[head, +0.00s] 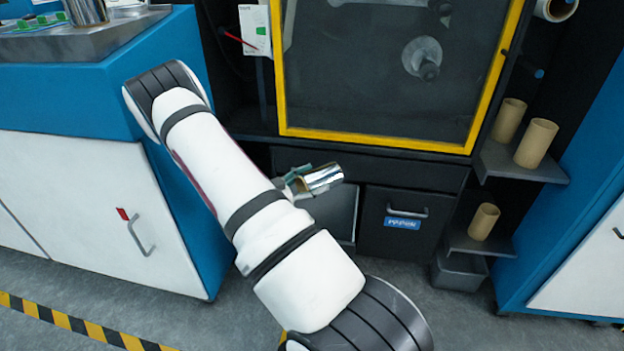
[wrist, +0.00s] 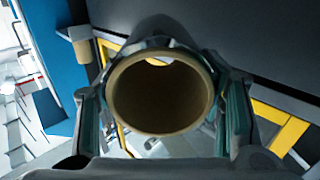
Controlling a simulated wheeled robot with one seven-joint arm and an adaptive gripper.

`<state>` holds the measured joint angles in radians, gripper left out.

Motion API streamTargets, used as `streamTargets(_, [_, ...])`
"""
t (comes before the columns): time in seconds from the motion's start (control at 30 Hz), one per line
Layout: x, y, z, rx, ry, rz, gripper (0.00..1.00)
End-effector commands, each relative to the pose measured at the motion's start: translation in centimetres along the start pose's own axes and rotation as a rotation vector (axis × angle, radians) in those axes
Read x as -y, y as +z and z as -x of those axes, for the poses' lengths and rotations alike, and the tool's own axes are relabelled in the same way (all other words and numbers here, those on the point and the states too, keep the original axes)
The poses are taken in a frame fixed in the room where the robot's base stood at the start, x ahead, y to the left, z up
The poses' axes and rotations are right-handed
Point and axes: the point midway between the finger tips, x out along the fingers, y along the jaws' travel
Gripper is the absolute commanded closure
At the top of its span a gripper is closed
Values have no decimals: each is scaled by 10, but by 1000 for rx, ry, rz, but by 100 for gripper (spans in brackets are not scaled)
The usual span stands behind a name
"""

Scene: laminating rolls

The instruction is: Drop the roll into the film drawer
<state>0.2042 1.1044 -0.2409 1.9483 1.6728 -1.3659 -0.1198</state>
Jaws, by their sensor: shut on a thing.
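My gripper (head: 298,181) is shut on a shiny silver roll (head: 324,178) with a brown cardboard core. In the wrist view the roll (wrist: 116,94) shows end-on, its hollow core open towards the camera, between the two fingers. In the head view the roll lies nearly level, in front of the machine's lower part and above a grey drawer-like compartment (head: 343,214). My arm hides that compartment's left part and any label on it. To its right is a closed dark drawer (head: 385,241) with a handle and a blue label that I cannot read surely.
A yellow-framed window (head: 375,143) is above the drawers. Cardboard cores (head: 536,143) stand on shelves (head: 522,163) at the right, with a grey bin (head: 459,272) below. A blue and white cabinet (head: 80,200) stands at the left. The floor in front is clear.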

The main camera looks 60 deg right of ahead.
Motion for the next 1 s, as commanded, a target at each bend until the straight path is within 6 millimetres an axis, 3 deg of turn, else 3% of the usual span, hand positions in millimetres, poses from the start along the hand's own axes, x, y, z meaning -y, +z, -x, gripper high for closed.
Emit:
streamTargets(0.17, [0,18,0,0,0,0,72])
streamTargets(0.47, [0,19,0,-1,0,0,72])
streamTargets(0.5, [0,19,0,-1,0,0,32])
streamTargets(0.57, [0,19,0,-1,0,0,18])
streamTargets(1.0, [0,13,0,0,-1,-1,15])
